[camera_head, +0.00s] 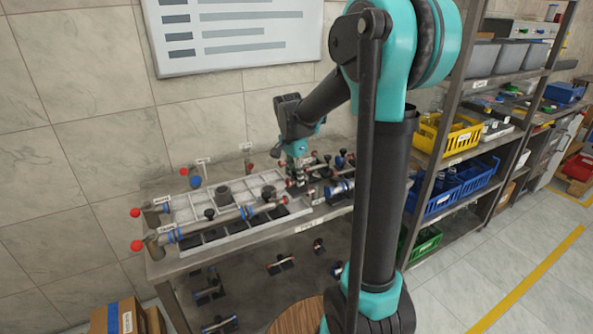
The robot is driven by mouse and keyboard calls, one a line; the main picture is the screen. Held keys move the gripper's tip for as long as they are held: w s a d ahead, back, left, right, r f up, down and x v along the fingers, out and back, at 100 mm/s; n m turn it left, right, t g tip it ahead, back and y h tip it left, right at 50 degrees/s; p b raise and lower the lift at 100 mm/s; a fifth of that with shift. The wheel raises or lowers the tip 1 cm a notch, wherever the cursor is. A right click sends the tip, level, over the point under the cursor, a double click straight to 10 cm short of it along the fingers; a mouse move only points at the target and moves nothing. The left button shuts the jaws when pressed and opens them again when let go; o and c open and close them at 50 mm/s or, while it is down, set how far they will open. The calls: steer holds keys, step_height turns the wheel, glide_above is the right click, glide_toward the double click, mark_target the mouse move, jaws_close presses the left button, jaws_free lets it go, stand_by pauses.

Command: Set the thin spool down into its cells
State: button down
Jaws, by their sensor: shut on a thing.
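My gripper (298,180) is at the right end of the celled tray, pointing down over the table. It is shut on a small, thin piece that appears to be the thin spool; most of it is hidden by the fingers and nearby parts. The light grey tray (184,212) is divided into cells. Dark cells line its front edge, and a few dark round pieces stand in or on it. I cannot tell whether the held piece touches the tray or the table.
A long tube (215,226) with a red knob crosses the tray's front. Several dark, red and blue-banded spools crowd the table right of the gripper, including a blue-banded one (340,189). More parts lie below. A shelf with a yellow bin (447,138) stands at right.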

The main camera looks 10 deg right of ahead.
mark_target(297, 189)
steer(key=shift+f, duration=2.7)
steer(key=shift+f, duration=0.55)
steer(key=c, duration=1.2)
jaws_free()
steer(key=r, duration=0.8)
steer(key=a+r, duration=0.1)
steer(key=r, duration=0.2)
steer(key=shift+s+a+r, duration=0.1)
steer(key=shift+s+r, duration=0.3)
